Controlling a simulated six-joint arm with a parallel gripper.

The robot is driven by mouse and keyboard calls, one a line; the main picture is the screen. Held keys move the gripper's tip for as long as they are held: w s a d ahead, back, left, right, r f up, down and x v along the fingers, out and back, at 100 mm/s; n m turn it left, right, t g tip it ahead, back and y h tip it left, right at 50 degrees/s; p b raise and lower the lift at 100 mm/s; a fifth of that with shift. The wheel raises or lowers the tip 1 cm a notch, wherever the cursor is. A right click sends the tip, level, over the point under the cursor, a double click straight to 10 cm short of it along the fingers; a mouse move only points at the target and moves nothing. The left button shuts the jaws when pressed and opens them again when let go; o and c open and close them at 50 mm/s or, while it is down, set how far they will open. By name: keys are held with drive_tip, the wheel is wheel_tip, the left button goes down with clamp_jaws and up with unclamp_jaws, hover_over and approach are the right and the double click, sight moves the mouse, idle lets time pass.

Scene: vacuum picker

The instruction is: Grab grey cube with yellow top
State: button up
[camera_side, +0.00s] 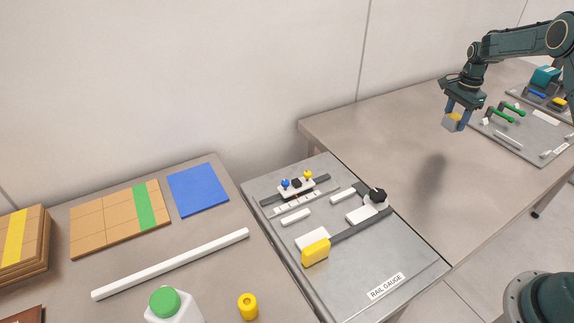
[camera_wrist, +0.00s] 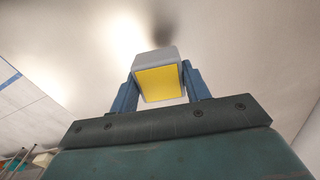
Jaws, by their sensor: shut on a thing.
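The grey cube with the yellow top (camera_side: 452,122) hangs between the fingers of my gripper (camera_side: 459,108), well above the table at the upper right of the side view. Its shadow falls on the table below and to the left, apart from it. In the wrist view, the cube (camera_wrist: 160,80) sits between the two blue fingers of my gripper (camera_wrist: 160,84), with its yellow face turned toward the camera and its grey sides beyond. The fingers are shut on its left and right sides.
The right table (camera_side: 385,150) is bare below the cube. A grey board with green-handled clamps (camera_side: 500,115) lies to its right. The rail gauge plate (camera_side: 420,275), a white bar (camera_side: 170,264), a blue square (camera_side: 197,190) and a green-capped bottle (camera_side: 165,303) are at centre and left.

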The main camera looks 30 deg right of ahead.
sight(455, 117)
wheel_tip(455, 117, up, 14)
drive_tip(key=shift+f, duration=0.15)
drive_tip(key=shift+a, duration=0.1)
idle(0.6)
